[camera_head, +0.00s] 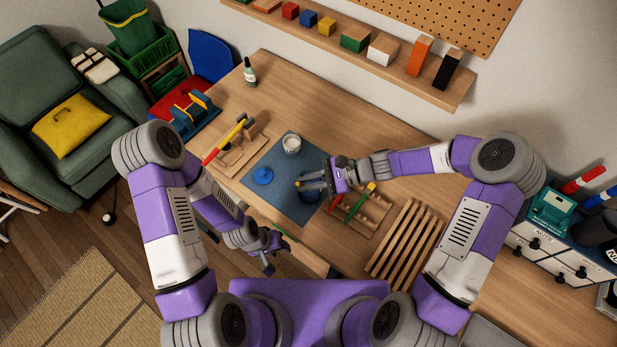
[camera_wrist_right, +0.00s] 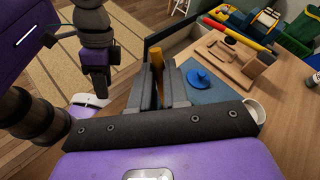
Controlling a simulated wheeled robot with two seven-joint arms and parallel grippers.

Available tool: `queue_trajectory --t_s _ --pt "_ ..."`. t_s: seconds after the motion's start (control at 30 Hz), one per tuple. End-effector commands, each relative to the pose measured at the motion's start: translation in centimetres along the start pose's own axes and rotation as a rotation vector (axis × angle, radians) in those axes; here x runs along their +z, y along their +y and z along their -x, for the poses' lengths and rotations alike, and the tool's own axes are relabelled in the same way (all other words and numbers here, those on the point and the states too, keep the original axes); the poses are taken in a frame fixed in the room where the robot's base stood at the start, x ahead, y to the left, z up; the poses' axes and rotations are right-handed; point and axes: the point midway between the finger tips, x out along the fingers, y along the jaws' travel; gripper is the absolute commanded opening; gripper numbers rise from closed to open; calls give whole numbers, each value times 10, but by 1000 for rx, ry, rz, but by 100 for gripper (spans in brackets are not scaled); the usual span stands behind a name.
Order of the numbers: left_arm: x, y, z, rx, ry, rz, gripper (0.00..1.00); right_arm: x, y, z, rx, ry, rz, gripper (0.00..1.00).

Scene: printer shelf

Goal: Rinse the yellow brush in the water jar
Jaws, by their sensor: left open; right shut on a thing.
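My right gripper (camera_head: 300,185) is shut on the yellow brush and is over the blue mat (camera_head: 283,205). In the right wrist view the brush (camera_wrist_right: 157,72) shows as a yellow stick between the fingers; its lower end is hidden. A white round jar (camera_head: 291,144), likely the water jar, stands toward the back of the mat, apart from the gripper. Its rim also shows in the right wrist view (camera_wrist_right: 254,112). A dark blue round thing (camera_head: 310,196) lies partly hidden under the right gripper. My left gripper (camera_head: 268,262) is open and empty by the table's front edge.
A blue knobbed lid (camera_head: 263,177) lies on the mat. A wooden rack (camera_head: 372,214) with red, green and yellow pieces stands right of it, beside a slatted rack (camera_head: 408,243). A wooden holder (camera_head: 238,158) with a red-yellow tool is left. A bottle (camera_head: 250,72) stands behind.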

Motion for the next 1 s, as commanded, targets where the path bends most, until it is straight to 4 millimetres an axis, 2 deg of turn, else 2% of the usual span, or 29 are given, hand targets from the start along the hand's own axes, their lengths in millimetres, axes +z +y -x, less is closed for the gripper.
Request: queue_trajectory --t_s 0.13,0.53,1.0 --pt "0 0 1 0 0 0 43 -3 -6 4 0 0 0 0" --pt "0 1 2 0 0 0 43 -3 -7 5 0 0 0 0" --pt "1 10 25 0 0 0 43 34 -7 7 0 -1 1 0"
